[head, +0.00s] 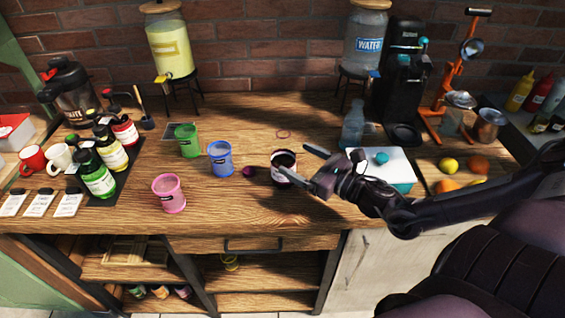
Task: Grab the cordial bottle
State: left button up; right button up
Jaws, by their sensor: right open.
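Several dark-capped bottles with labels stand in a group on a dark mat at the left: a green one (95,173), a yellow one (110,148) and a red one (124,129). I cannot tell which bottle is the cordial. My right gripper (297,171) is open and empty at the middle of the table, far to the right of these bottles. Its fingers point left, beside a dark-topped jar (284,170) with a pale label, which they partly cover. My left gripper is not in view.
Green (188,141), blue (221,160) and pink (169,195) cups stand between the bottles and my right gripper. A clear bottle (352,130) and a white-topped teal box (397,165) are near my right arm. Two drink dispensers stand at the back wall.

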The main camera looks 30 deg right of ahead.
aim_at(293, 157)
jog(key=shift+w+a, duration=0.15)
jog(key=shift+w, duration=0.45)
jog(key=shift+w+a+f, duration=0.1)
jog(key=shift+w, duration=0.55)
jog(key=shift+w+a+f, duration=0.2)
jog(key=shift+w+a, duration=0.05)
jog(key=shift+w, duration=0.4)
jog(key=x, duration=0.3)
jog(key=shift+d+f, duration=0.15)
jog(key=shift+w, duration=0.3)
jog(key=shift+a+f, duration=0.1)
jog(key=shift+a, duration=0.1)
jog(key=c, duration=1.3)
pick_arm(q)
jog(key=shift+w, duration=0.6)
pick_arm(e)
jog(key=shift+c, duration=0.4)
